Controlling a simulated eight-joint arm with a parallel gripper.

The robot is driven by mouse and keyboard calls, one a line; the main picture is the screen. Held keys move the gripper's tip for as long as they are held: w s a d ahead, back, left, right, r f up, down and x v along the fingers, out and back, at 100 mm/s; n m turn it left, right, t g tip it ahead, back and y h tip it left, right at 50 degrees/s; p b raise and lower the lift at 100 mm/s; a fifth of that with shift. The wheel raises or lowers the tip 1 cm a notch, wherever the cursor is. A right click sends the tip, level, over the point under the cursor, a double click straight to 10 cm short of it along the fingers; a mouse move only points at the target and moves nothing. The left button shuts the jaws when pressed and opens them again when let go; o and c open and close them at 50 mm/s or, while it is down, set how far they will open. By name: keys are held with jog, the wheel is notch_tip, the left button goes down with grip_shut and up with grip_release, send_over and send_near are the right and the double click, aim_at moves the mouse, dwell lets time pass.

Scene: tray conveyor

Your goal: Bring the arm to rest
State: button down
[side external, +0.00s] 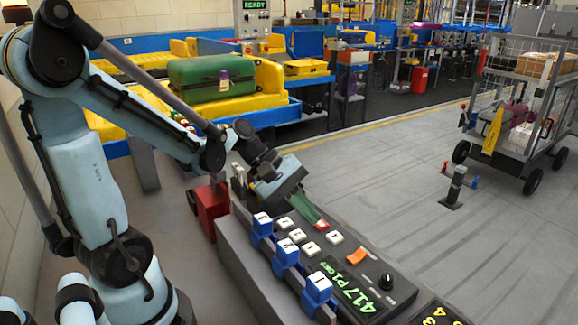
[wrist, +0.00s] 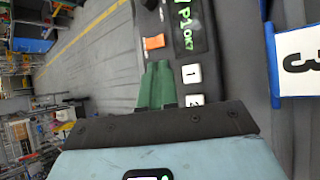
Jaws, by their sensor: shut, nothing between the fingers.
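My gripper (side external: 315,216) is at the end of my light-blue arm, low over the left part of a black control panel (side external: 345,238). Its green fingers are together with nothing between them, and they also show in the wrist view (wrist: 158,66). In the side view the tips are close to a small red button (side external: 322,226); I cannot tell whether they touch it. In the wrist view the fingers point toward an orange switch (wrist: 153,42) and lie beside white buttons marked 1 (wrist: 191,74) and 2 (wrist: 195,100).
The panel has a green-lit display (side external: 345,290) and a black knob (side external: 386,282). Several blue blocks with white numbered faces (side external: 319,288) line its front. A green suitcase (side external: 212,78) lies on a yellow tray behind. A wheeled cage cart (side external: 520,105) stands right; the grey floor between is mostly clear.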

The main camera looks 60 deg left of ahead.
dwell(0.3)
jog(key=s+r+m+y, duration=0.1)
jog(key=m+y, duration=0.1)
jog(key=m, duration=0.3)
jog(key=s+m+t+y, duration=0.1)
jog(key=m+y, duration=0.2)
jog(key=m, duration=0.2)
jog(key=s+r+m+y, duration=0.1)
jog(key=s+m+y, duration=0.1)
jog(key=m, duration=0.4)
jog(key=shift+d+r+t, duration=0.1)
jog(key=shift+r+t, duration=0.2)
jog(key=shift+t, duration=0.1)
